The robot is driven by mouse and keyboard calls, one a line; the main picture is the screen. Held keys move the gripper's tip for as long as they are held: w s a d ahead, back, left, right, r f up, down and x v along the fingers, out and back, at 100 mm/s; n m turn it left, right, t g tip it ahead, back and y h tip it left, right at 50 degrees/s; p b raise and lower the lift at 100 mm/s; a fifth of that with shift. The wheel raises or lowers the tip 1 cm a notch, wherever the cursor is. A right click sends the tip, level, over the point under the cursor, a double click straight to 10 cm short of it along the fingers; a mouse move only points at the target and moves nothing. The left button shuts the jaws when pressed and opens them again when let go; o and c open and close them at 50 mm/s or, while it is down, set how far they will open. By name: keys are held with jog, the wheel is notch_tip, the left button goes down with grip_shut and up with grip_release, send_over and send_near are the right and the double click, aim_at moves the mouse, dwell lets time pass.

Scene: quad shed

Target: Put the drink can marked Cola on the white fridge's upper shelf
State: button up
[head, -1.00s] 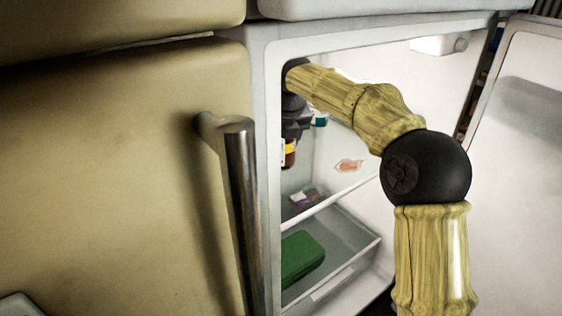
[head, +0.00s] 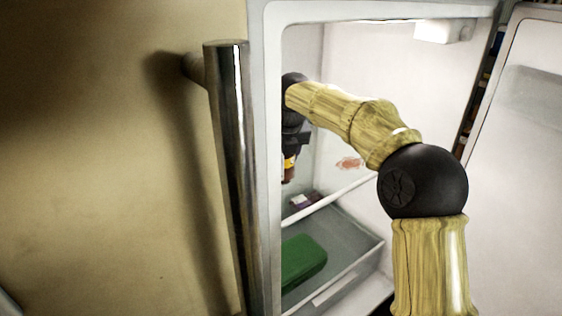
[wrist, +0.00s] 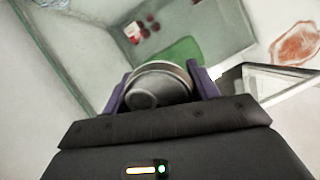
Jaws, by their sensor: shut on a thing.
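The white fridge (head: 267,150) stands open, with its door (head: 525,150) swung out on the right. My arm reaches into its upper part. My gripper (wrist: 158,82) is shut on a can (wrist: 155,98), whose round silvery end shows between the two purple fingers in the wrist view. Its marking is not readable there. In the head view my gripper (head: 298,136) is partly hidden behind the fridge's left frame. A brown and orange thing (head: 288,168) shows just under it; I cannot tell whether this is the held can. A shelf front edge (head: 330,201) lies below.
A green box (head: 302,262) lies in the clear lower drawer; a small purple pack (head: 303,201) lies above it. A pink stain (head: 349,163) marks the inner wall. A cream cabinet door with a thick metal handle (head: 231,180) stands close on the left.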

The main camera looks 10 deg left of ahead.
dwell(0.3)
jog(key=o, duration=1.2)
jog(key=p+v, duration=0.3)
jog(key=v, duration=0.3)
jog(key=shift+d+r+p, duration=0.1)
jog(key=shift+r+p, duration=0.3)
jog(key=shift+r, duration=0.05)
jog(key=shift+s+d+r, duration=0.1)
jog(key=shift+s+r, duration=0.15)
jog(key=shift+r, duration=0.1)
